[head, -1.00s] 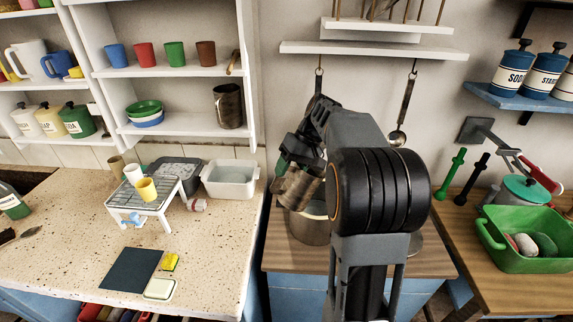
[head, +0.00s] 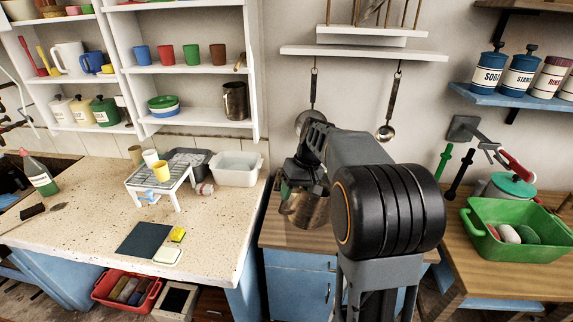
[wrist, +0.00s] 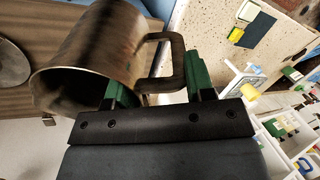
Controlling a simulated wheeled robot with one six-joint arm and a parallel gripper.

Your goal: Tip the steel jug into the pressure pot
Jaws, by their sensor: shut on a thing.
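The steel jug (head: 305,208) is held at the far side of my arm in the head view, over the wooden worktop. In the wrist view the jug (wrist: 110,45) is large, with its dark mouth toward the lower left. My gripper (wrist: 165,85) is shut on the jug's handle; in the head view the gripper (head: 297,180) is partly hidden by my arm. The jug looks tilted, but by how much I cannot tell. I cannot make out a pressure pot beneath it; jug and arm cover that spot. The jug's contents are not visible.
A round grey metal disc (wrist: 12,62) lies on the wooden worktop. To the left, a speckled counter (head: 90,210) holds a wire rack (head: 158,183) and a white basin (head: 236,168). To the right are a green tub (head: 515,240) and a teal-lidded pot (head: 512,186). Ladles (head: 386,132) hang behind.

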